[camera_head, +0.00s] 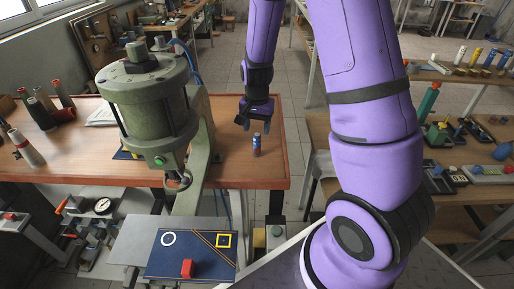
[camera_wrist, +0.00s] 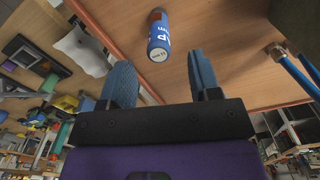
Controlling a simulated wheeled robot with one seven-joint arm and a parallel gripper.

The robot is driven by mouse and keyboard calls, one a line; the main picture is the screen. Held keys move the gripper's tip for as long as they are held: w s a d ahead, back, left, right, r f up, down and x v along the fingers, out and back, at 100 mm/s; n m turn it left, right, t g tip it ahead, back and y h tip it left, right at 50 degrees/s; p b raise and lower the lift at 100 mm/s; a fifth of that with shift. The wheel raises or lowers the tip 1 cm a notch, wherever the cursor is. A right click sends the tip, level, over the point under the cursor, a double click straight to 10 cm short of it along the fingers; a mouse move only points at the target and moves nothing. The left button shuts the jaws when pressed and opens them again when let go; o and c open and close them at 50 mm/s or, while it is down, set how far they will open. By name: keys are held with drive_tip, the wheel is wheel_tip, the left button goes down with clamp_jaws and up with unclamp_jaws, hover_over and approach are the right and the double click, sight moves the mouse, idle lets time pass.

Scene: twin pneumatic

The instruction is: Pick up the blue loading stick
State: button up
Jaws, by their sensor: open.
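The blue loading stick (camera_head: 256,145) is a short cylinder, blue with a reddish-brown part. It stands on the wooden table near its right front corner. In the wrist view the stick (camera_wrist: 159,37) shows its blue body with white lettering and a pale round end towards the camera. My gripper (camera_head: 256,113) is open and empty, above the table and just behind the stick in the head view. In the wrist view my gripper (camera_wrist: 160,62) has its two fingers apart, with the stick lined up between them, beyond their tips. No contact shows.
A big green pneumatic press (camera_head: 150,100) stands on the table left of the stick. Several cylinders stand at the table's far left. The wood around the stick is clear.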

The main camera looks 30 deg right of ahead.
sight(257, 134)
drive_tip(key=shift+s+a+f, duration=0.1)
drive_tip(key=shift+f, duration=2.75)
drive_tip(key=c, duration=1.1)
